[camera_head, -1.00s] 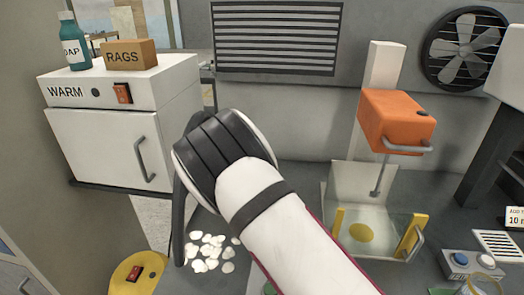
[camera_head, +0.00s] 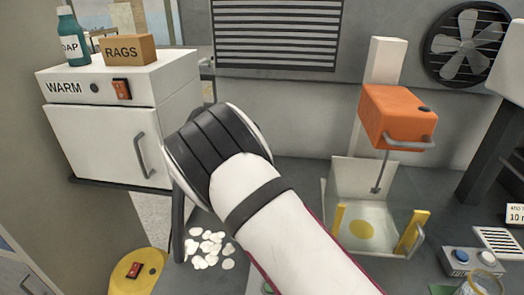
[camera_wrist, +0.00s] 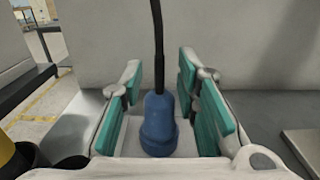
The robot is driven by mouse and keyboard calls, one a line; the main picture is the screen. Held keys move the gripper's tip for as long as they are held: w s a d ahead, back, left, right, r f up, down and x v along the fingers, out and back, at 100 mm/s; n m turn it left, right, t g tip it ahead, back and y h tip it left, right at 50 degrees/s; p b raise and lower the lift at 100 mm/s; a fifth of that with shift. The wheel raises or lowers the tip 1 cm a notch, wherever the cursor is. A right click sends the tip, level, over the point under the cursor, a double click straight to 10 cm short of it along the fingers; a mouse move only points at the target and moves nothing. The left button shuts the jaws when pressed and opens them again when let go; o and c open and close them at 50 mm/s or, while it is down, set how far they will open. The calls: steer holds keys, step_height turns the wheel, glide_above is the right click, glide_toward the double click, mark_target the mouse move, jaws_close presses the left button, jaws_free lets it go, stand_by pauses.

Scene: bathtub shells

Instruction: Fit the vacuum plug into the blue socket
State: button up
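A blue plug-shaped body (camera_wrist: 160,128) with a black cable (camera_wrist: 158,40) running up from it shows in the wrist view. I take it for the vacuum plug. My gripper (camera_wrist: 160,90) has teal finger pads on either side of it, with gaps between pads and plug, so it looks open around the plug. In the head view my own arm hides the gripper and plug. I cannot make out a blue socket in either view.
A white WARM cabinet (camera_head: 105,140) stands left, with a soap bottle (camera_head: 71,42) and RAGS box (camera_head: 128,50) on top. A yellow unit with a red switch (camera_head: 134,270) is below. White shells (camera_head: 207,245) lie near my arm. An orange-headed press (camera_head: 398,115) stands right.

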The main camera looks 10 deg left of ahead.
steer(key=s, duration=0.9)
steer(key=shift+s+a, duration=0.15)
steer(key=shift+s, duration=0.2)
steer(key=shift+s, duration=0.1)
